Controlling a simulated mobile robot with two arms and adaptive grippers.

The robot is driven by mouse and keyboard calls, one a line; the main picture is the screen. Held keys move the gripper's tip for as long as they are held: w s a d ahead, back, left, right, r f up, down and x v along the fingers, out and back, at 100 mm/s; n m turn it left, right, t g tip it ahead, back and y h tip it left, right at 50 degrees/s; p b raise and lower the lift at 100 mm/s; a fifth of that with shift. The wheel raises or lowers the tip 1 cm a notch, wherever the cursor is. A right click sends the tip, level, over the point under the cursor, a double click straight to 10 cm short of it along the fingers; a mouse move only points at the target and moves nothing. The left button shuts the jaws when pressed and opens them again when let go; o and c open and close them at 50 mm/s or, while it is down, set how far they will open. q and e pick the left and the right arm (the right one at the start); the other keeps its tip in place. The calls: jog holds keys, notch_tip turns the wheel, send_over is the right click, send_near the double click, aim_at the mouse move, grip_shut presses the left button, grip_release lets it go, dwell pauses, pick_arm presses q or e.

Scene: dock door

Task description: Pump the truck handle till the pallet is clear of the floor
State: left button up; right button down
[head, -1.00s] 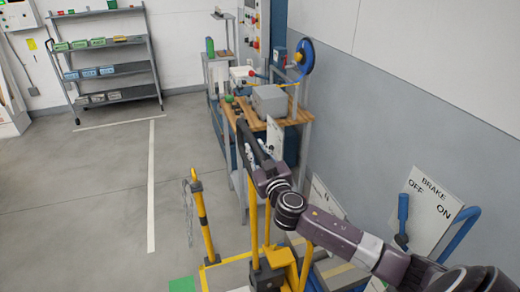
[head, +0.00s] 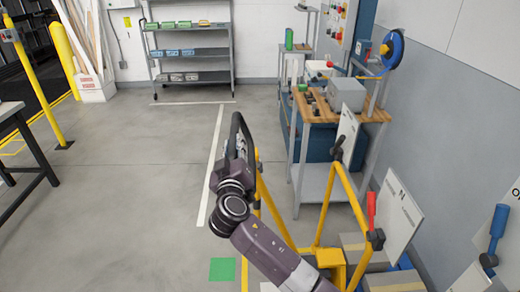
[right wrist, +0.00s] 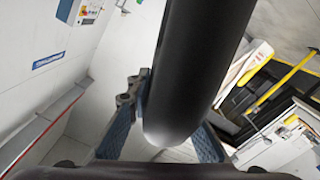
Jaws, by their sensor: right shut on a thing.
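The truck handle (head: 237,122) is a black loop standing up in the middle of the head view, above yellow tubes (head: 265,200). My right gripper (head: 238,152) is at this loop, and its fingers are partly hidden by my wrist. In the right wrist view the thick black handle bar (right wrist: 190,70) runs between the fingers of my right gripper (right wrist: 165,138), which is shut on it. I cannot make out the pallet or its gap to the floor. My left gripper is out of view.
A workbench (head: 318,112) stands behind the truck on the right. A red lever (head: 371,205), white sign boards (head: 396,212) and a blue lever (head: 498,222) are at right. A green square (head: 222,269) marks the floor. A dark table (head: 12,108) is at left. Floor between is clear.

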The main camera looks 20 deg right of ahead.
jog(key=w+a+f+n+b, duration=0.1)
jog(key=w+a+f+b, duration=0.1)
jog(key=a+f+b, duration=0.3)
jog(key=a+b, duration=0.3)
jog(key=a, duration=0.2)
jog(key=shift+w+a+f+n, duration=0.25)
jog(key=shift+a+f+n, duration=0.05)
jog(key=shift+f+n, duration=0.1)
jog(key=shift+r, duration=0.1)
jog(key=c, duration=1.7)
grip_release()
jog(key=shift+r, duration=0.1)
jog(key=shift+c, duration=0.2)
jog(key=shift+r, duration=0.2)
